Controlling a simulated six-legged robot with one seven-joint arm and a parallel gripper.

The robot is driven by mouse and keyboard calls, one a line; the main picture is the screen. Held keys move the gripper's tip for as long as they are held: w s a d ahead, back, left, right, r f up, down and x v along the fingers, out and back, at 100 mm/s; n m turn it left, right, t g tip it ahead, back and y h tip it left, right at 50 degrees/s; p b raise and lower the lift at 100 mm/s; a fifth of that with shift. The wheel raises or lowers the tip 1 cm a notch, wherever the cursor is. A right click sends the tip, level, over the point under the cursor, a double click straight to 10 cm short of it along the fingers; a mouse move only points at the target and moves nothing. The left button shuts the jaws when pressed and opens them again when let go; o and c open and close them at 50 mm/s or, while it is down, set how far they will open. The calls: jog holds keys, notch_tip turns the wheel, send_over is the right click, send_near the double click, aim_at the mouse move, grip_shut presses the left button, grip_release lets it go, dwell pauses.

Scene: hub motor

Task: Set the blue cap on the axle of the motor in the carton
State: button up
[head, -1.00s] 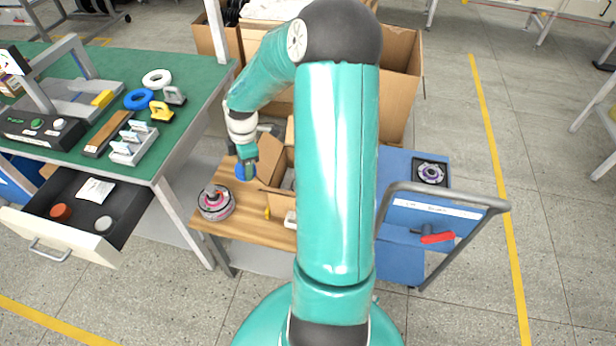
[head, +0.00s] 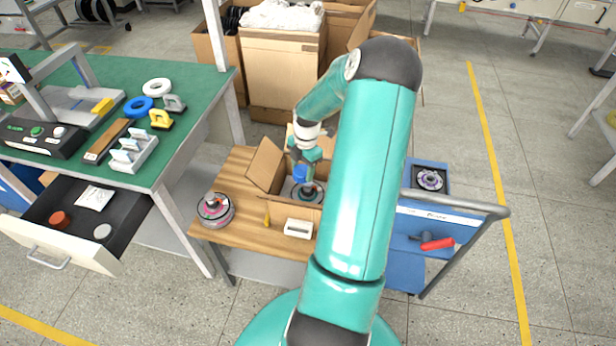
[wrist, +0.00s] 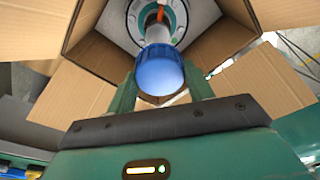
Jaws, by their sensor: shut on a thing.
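The blue cap (wrist: 160,70) is held between the fingers of my gripper (wrist: 160,90) in the wrist view. In the head view the blue cap (head: 300,175) hangs over the open carton (head: 264,165), with my gripper (head: 303,166) just above it. The motor (head: 306,192) lies inside the carton. In the wrist view the motor (wrist: 143,14) shows beyond the cap with a teal ring and an orange-red detail near its axle. The cap overlaps the axle's lower part in that view, and I cannot tell whether they touch.
The carton's flaps (wrist: 92,100) stand open around my gripper. A blue cart (head: 425,215) stands at right, a green bench (head: 180,140) at left.

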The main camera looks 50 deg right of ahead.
jog(key=shift+s+d+f, duration=0.2)
jog(key=shift+d+f, duration=0.2)
jog(key=shift+f, duration=0.15)
jog(key=shift+s+d+f, duration=0.15)
jog(key=shift+d+f, duration=0.25)
jog(key=shift+f, duration=0.1)
jog(key=shift+d+f, duration=0.2)
jog(key=shift+f, duration=1.5)
jog(key=shift+f, duration=0.1)
jog(key=o, duration=1)
jog(key=shift+c, duration=0.2)
